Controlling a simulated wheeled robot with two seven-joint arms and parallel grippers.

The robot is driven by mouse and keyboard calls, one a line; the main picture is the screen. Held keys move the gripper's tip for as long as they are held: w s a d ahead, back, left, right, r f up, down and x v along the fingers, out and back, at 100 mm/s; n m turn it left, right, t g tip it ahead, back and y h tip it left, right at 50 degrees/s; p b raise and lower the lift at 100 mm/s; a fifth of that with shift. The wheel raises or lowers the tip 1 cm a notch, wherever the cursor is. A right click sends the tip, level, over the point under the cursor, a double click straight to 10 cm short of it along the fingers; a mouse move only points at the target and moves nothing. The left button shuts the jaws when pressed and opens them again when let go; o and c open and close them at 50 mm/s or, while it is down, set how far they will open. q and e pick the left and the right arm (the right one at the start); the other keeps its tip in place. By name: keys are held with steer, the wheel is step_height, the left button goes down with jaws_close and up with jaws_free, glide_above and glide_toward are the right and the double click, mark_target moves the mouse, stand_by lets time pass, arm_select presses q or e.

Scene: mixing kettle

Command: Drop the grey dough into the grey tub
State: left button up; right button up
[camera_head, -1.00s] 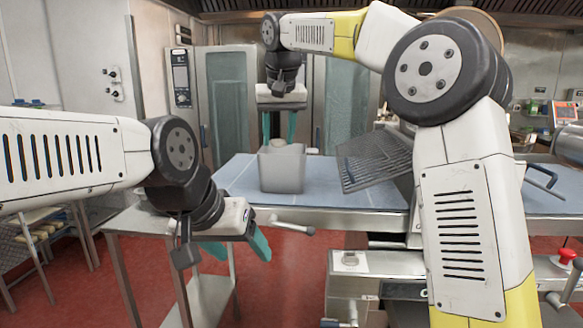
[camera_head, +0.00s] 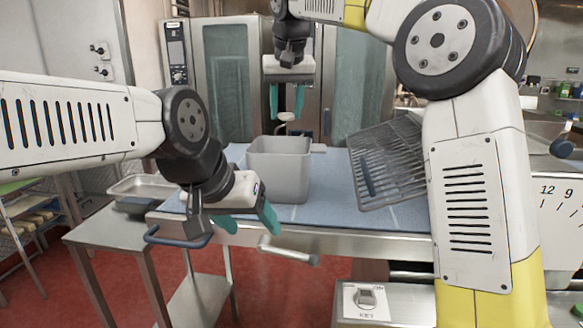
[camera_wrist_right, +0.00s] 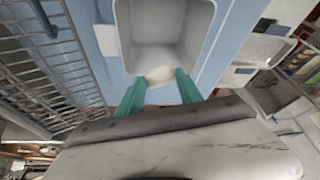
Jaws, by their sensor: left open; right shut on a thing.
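The grey tub (camera_head: 279,175) stands upright on the blue table top (camera_head: 330,215). In the head view my right gripper (camera_head: 287,103) hangs above and apparently behind the tub, fingers down. It is shut on the pale grey dough (camera_head: 286,116), which shows between the teal fingertips. In the right wrist view the dough (camera_wrist_right: 158,76) sits between the fingers, overlapping the near rim of the tub (camera_wrist_right: 165,30); the tub's visible floor looks empty. My left gripper (camera_head: 247,221) is open and empty, in front of the tub at the table's front edge.
A wire rack (camera_head: 390,165) stands tilted on the table, right of the tub. A metal tray (camera_head: 145,187) lies on a side table (camera_head: 110,225) at left. A lever handle (camera_head: 288,251) sticks out below the table's front edge. Tall ovens stand behind.

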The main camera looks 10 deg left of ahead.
steer(key=shift+f, duration=2.9)
steer(key=o, duration=1.4)
steer(key=a+v, duration=0.1)
steer(key=v, duration=0.6)
steer(key=s+d, duration=0.5)
steer(key=d, duration=0.5)
steer(key=s+d+f+m, duration=0.1)
steer(key=s+d+f, duration=0.4)
steer(key=s, duration=0.1)
steer(key=s+d+f+m+t, duration=0.1)
steer(key=s+d+f, duration=0.4)
steer(key=s+d, duration=0.1)
steer(key=s+d+f+m+t, duration=0.1)
steer(key=s+d+f, duration=0.4)
steer(key=s, duration=0.3)
steer(key=shift+d+f+y, duration=0.25)
steer(key=shift+f+y, duration=0.15)
steer(key=shift+f, duration=0.15)
